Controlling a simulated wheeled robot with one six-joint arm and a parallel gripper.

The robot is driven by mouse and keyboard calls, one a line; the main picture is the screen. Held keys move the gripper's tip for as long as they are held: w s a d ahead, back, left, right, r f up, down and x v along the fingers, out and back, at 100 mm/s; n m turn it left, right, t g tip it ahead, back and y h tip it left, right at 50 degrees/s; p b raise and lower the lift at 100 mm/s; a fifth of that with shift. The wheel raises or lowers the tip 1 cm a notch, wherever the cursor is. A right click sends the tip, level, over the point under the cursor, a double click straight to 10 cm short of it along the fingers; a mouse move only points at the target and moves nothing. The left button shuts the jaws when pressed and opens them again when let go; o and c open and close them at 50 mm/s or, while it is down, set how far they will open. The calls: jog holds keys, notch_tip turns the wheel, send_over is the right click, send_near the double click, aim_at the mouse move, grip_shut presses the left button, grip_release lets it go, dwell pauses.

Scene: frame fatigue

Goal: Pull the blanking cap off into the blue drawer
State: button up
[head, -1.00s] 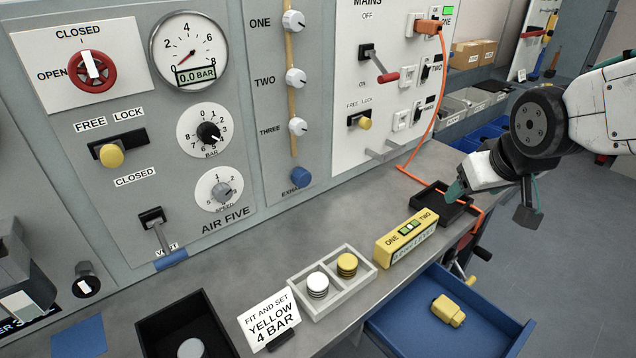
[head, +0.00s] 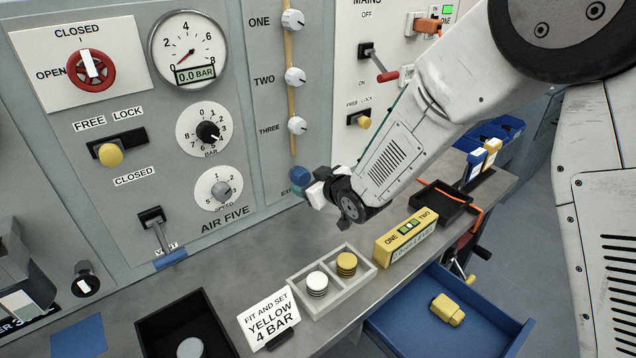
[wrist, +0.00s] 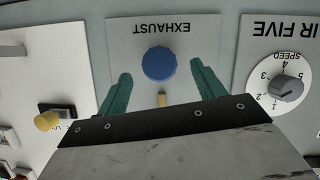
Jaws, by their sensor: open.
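The blue blanking cap (head: 300,177) sits on the panel at the exhaust port, below the row of knobs. In the wrist view the cap (wrist: 159,64) shows round, under the upside-down EXHAUST label. My gripper (head: 312,190) is at the panel close to the cap, and my arm reaches in from the right. In the wrist view its two green fingers (wrist: 160,84) are spread apart, one on each side of the cap, with gaps between them and it. The blue drawer (head: 395,322) stands open below the bench and holds a yellow piece (head: 447,310).
A grey tray (head: 361,287) with a white and a yellow ringed piece stands on the bench beside a yellow level (head: 406,238). A sign (head: 269,318) and a black bin (head: 165,318) are further left. A speed knob (wrist: 286,90) is near in the wrist view.

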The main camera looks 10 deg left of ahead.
aim_at(305, 179)
jog(key=shift+x, duration=2.3)
jog(key=c, duration=1.1)
jog(key=shift+c, duration=0.4)
jog(key=shift+d, duration=0.1)
jog(key=shift+s+d, duration=1.3)
jog(key=shift+d, duration=0.15)
jog(key=shift+s+d, duration=1.3)
jog(key=shift+d, duration=0.2)
